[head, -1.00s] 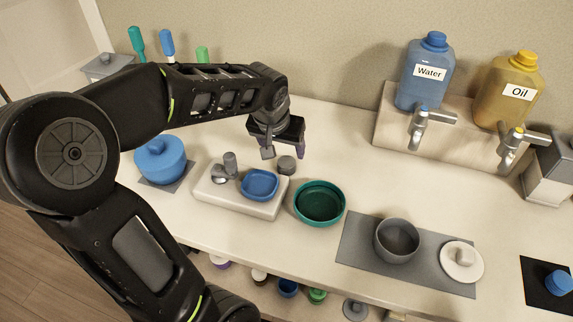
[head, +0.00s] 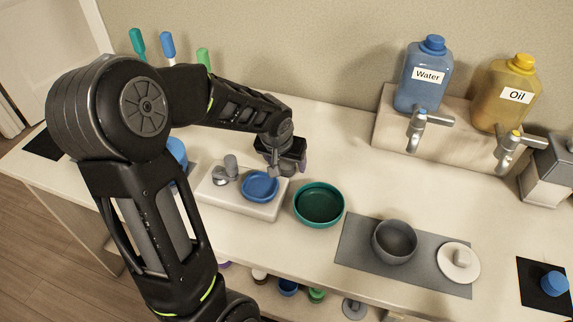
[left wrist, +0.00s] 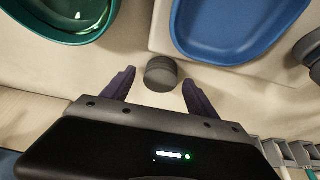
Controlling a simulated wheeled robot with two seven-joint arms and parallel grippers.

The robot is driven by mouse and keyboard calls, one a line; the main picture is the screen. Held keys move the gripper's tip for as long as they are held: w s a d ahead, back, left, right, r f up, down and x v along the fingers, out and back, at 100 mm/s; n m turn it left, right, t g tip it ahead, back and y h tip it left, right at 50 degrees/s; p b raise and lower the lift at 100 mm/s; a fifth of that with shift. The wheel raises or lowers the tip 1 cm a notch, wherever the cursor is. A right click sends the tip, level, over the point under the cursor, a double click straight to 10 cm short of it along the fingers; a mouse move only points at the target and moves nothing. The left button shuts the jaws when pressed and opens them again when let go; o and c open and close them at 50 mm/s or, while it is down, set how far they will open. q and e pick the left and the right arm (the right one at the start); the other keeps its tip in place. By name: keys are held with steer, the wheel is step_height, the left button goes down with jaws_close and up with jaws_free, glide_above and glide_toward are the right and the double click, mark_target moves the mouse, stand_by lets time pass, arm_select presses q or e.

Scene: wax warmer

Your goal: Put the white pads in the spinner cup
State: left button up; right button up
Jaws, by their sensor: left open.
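My left gripper (head: 287,168) is open at the right back corner of a pale base (head: 236,202) that carries a blue dish (head: 260,186). In the left wrist view, the open fingers (left wrist: 159,78) point at a small dark grey round piece (left wrist: 161,66) on the counter. It lies between the fingertips, with a gap on both sides. In the head view my gripper hides this piece. I cannot make out any white pads, and cannot tell which vessel is the spinner cup. My right gripper is not in view.
A green bowl (head: 319,204) stands right of the base. A grey bowl (head: 395,241) and a white knobbed lid (head: 459,262) are on a grey mat (head: 352,253). Water (head: 424,75) and oil (head: 504,92) jugs stand at the back. The counter behind the green bowl is clear.

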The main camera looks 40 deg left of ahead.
mark_target(286, 164)
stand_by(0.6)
arm_select(q)
jaws_close()
stand_by(0.6)
steer(key=shift+r, duration=0.15)
step_height(286, 164, up, 10)
steer(key=b, duration=0.1)
stand_by(0.7)
